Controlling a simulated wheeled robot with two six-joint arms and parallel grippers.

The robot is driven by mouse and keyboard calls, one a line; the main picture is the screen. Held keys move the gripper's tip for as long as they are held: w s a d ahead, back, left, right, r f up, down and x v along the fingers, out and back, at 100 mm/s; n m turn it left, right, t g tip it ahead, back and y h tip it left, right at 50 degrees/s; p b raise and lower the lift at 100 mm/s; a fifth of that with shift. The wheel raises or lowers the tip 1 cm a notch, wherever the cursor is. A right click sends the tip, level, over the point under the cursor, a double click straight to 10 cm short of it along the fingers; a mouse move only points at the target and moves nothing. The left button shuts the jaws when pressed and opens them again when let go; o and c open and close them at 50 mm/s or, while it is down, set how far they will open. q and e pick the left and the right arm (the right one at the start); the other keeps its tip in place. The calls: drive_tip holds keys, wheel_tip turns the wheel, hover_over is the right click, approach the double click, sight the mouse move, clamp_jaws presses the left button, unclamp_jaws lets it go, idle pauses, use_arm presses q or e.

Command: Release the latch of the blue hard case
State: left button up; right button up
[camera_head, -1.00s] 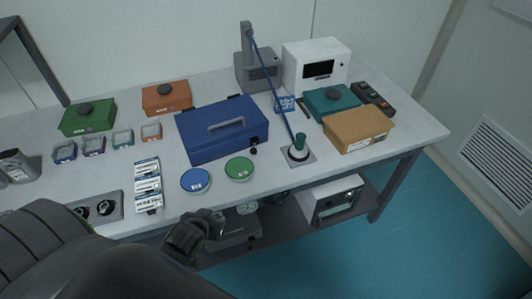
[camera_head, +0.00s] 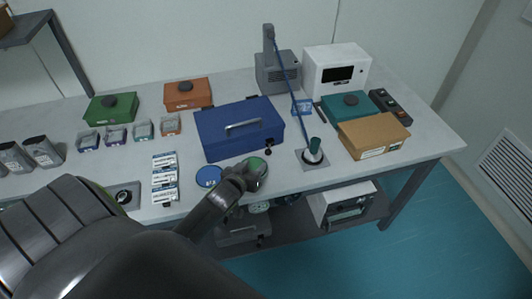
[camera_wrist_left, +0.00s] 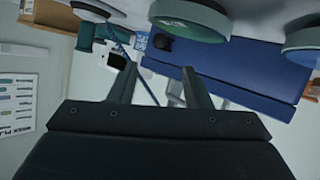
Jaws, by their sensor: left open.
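The blue hard case (camera_head: 232,138) stands closed on the table, with a grey handle on its lid. A small dark latch (camera_head: 268,149) shows at its front right. In the left wrist view the case (camera_wrist_left: 255,68) appears inverted, with a dark part (camera_wrist_left: 162,42) near one end that looks like the latch. My left gripper (camera_head: 250,176) is at the table's front edge, in front of the case and apart from it, covering part of the green disc (camera_head: 258,165). Its two fingers (camera_wrist_left: 160,84) are spread with nothing between them. My right gripper is not in view.
A blue disc (camera_head: 208,177) lies left of my gripper. A round base with a green-topped post (camera_head: 313,150) stands right of the case, with a cardboard box (camera_head: 375,135) beyond it. Orange (camera_head: 188,94) and green boxes (camera_head: 111,106) stand behind left.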

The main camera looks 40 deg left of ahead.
sight(267, 154)
use_arm(q)
drive_tip(key=x, duration=1.1)
drive_tip(key=shift+s, duration=0.1)
clamp_jaws()
